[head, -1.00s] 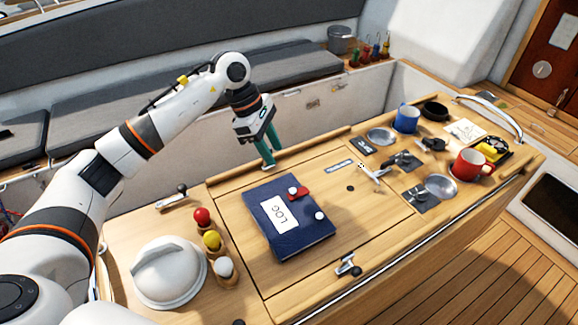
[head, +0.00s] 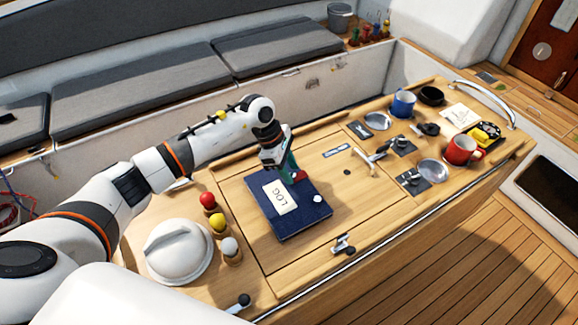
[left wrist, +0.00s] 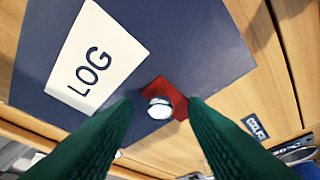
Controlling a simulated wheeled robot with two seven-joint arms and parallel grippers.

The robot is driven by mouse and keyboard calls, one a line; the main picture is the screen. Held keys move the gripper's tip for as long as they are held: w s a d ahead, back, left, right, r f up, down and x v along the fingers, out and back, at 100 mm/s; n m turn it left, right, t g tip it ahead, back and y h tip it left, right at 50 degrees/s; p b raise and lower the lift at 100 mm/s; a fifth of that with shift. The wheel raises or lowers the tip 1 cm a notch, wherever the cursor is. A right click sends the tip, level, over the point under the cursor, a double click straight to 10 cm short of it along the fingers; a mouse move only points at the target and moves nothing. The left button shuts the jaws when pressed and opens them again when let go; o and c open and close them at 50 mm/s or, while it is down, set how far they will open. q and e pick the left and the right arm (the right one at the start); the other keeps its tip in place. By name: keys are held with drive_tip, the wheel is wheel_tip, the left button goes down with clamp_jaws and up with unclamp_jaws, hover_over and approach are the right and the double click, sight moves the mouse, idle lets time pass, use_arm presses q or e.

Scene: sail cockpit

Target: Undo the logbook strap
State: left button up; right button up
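The dark blue logbook (head: 298,215) lies flat on the wooden table, with a white LOG label (head: 281,197) on its cover. A short red strap piece (head: 300,176) with a white knob (left wrist: 160,107) is at the book's edge; another white knob (head: 318,198) sits on the cover. My left gripper (head: 292,178) points down over the strap. In the left wrist view its green fingers (left wrist: 158,104) are apart, one on each side of the knob; whether they touch it I cannot tell. In the head view the gripper hides part of the strap. My right gripper is not in view.
Left of the book stand red, yellow and white balls (head: 218,223) on wooden pegs and a white domed cover (head: 178,250). A metal latch (head: 343,243) is at the front edge. Blue (head: 402,103) and red (head: 461,150) mugs stand at the right.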

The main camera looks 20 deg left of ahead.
sight(301, 173)
use_arm(q)
clamp_jaws()
drive_tip(key=shift+w+d+r+g+y+b, duration=0.3)
drive_tip(key=shift+w+g+y+b, duration=0.3)
drive_tip(key=shift+b, duration=0.65)
drive_tip(key=g+y+b, duration=0.1)
drive_tip(key=b, duration=0.1)
drive_tip(key=w+d+r+g+y+b, duration=0.1)
drive_tip(key=b, duration=0.1)
drive_tip(key=n+g+b, duration=0.1)
drive_tip(key=g+b, duration=0.1)
drive_tip(key=b, duration=0.1)
drive_tip(key=shift+w+d+r+y, duration=0.25)
drive_tip(key=shift+w+d+y, duration=0.05)
drive_tip(key=shift+w+y, duration=0.1)
